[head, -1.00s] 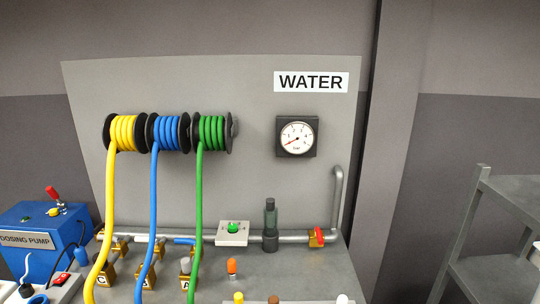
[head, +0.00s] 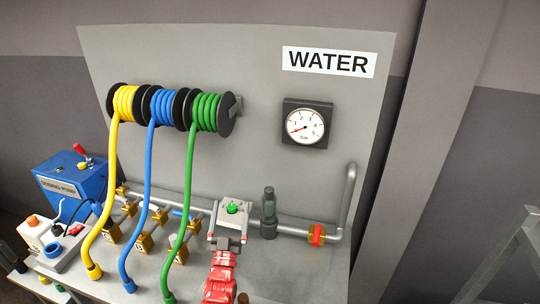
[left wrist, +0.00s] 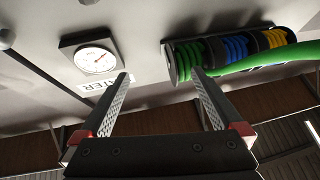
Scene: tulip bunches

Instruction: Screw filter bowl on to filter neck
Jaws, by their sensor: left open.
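A dark grey-green upright fitting (head: 269,213) stands on the water pipe in the head view, right of the green-knobbed box. It looks like the filter, but I cannot tell bowl from neck or how they are joined. My left gripper (head: 231,212) reaches up from below, left of the fitting and in front of the box. In the left wrist view my left gripper (left wrist: 160,75) has its two fingers wide apart, with nothing between them. The fitting does not show clearly there. My right gripper is not in view.
A box with a green knob (head: 232,208) sits behind my left gripper. Green (head: 190,205), blue and yellow hoses hang at the left. A red-handled valve (head: 317,235) is right of the fitting. A gauge (head: 305,124) is on the panel above. Bare bench lies at the front right.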

